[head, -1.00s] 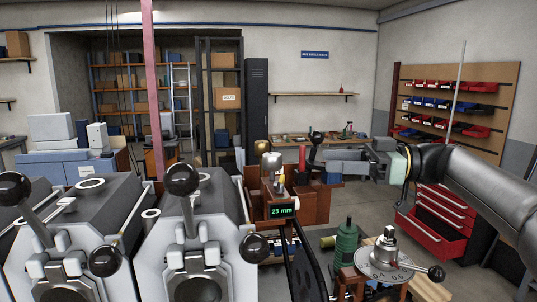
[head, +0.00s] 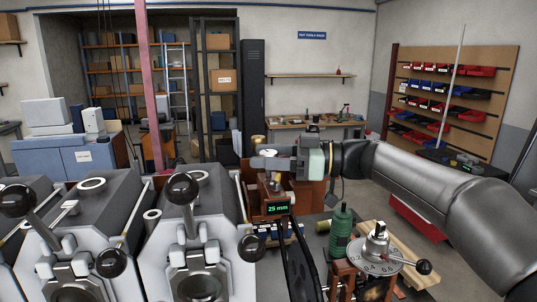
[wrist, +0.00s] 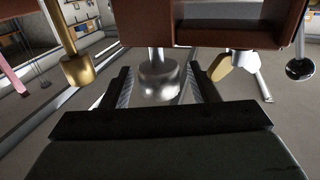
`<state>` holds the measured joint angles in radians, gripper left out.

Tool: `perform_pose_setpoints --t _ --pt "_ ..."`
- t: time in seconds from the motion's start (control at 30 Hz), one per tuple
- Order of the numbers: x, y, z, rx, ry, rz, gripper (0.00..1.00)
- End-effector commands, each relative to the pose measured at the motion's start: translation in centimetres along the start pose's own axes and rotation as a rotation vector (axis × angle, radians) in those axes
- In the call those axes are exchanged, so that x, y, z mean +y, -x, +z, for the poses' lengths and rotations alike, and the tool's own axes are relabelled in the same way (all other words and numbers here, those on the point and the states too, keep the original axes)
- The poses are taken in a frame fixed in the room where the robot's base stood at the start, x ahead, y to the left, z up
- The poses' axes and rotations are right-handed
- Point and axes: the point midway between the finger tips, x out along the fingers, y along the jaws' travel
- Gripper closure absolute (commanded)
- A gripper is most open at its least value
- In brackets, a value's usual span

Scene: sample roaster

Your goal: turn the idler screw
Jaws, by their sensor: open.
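In the wrist view my gripper (wrist: 160,88) is open, with one ridged finger on each side of a silver knob (wrist: 158,82). The knob is on a short shaft under a red-brown housing (wrist: 240,38). I cannot tell whether the fingers touch it, nor whether this knob is the idler screw, as no label shows. In the head view my gripper (head: 272,157) reaches left across the top of the red-brown machine (head: 318,196), above a small display (head: 278,208) reading 25 mm.
In the head view a green bottle-like object (head: 341,232) and a numbered dial (head: 374,252) stand front right.

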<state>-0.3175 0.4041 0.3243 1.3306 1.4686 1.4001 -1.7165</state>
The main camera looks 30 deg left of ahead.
Motion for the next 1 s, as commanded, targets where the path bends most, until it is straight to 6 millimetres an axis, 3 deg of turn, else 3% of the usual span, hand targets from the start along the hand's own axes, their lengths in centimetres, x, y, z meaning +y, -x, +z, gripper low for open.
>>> perform_pose_setpoints --t 0.03,0.17,0.2,0.47,1.0 --pt "0.00 0.01 0.00 0.000 0.000 0.000 0.48" --pt "0.00 0.03 -0.01 0.000 0.000 0.000 0.84" --pt "0.00 0.03 -0.01 0.000 0.000 0.000 0.89" --pt "-0.02 0.04 0.59 -0.002 0.004 0.038 0.89" --pt "-0.07 -0.01 0.70 -0.002 0.004 0.355 0.89"
